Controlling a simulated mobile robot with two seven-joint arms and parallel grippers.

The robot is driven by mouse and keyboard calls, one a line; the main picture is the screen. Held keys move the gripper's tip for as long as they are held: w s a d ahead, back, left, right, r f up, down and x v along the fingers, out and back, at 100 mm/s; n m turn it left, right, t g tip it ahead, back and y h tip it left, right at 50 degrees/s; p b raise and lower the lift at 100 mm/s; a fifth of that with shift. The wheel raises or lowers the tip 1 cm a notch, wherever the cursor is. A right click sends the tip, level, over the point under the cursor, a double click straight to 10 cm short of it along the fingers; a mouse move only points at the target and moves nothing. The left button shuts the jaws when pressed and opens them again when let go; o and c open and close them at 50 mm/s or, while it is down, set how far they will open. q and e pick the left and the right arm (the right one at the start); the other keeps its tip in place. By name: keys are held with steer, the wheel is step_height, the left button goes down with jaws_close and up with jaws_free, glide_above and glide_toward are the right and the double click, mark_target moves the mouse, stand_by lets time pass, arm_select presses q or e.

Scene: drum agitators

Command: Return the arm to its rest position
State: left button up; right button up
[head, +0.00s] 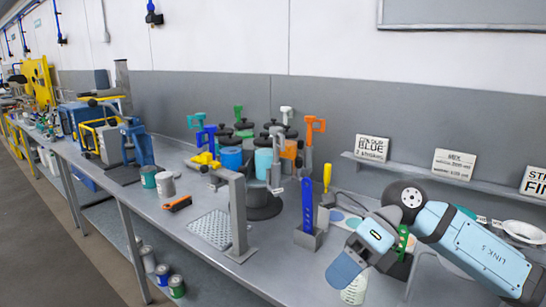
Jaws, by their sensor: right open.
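My right arm comes in from the right over the front of the bench. My right gripper (345,272) hangs at its end, low over the bench's front right part. It is open, and I see nothing held in it; its fingertips are hard to make out. My left gripper is out of view. Behind and left of my right gripper is a cluster of cans with black lids, among them a blue can (231,158) and a teal can (264,164). Agitators with coloured heads stand among them, including an orange one (314,125) and a green one (194,120).
A blue-handled tool stands in a grey holder (308,238) just left of my gripper. A grey metal post (238,215) rises beside a perforated plate (212,229). A clear cup (354,290) is under my wrist. Signs, including "BLUE" (372,148), stand on the back ledge.

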steer(key=s+a+m+y+p, duration=0.2)
steer(key=a+m+y, duration=0.25)
steer(key=y, duration=0.35)
steer(key=w+d+f+m+t+h+p, duration=0.1)
steer(key=d+f+m+t+h, duration=0.15)
steer(key=f+m+t, duration=0.5)
steer(key=d+f+m+t+h+p, duration=0.1)
steer(key=d+f+m+t+h, duration=0.15)
steer(key=m+t, duration=0.85)
steer(key=w+d+f+m+t+h+p, duration=0.15)
steer(key=f+m+t+h, duration=0.35)
steer(key=m, duration=0.9)
steer(key=s+d+f+m+g+h+p, duration=0.1)
steer(key=s+d+f+m+g+h, duration=0.1)
steer(key=s+f, duration=0.6)
steer(key=s+d+f+m+g+h+p, duration=0.1)
steer(key=s+d+f+m+g+h, duration=0.1)
steer(key=s+d+f+m+g, duration=0.3)
steer(key=s+f, duration=0.3)
steer(key=f, duration=0.3)
steer(key=shift+s+m+h, duration=0.15)
steer(key=shift+m+h, duration=0.15)
steer(key=shift+m, duration=0.1)
steer(key=shift+r, duration=0.1)
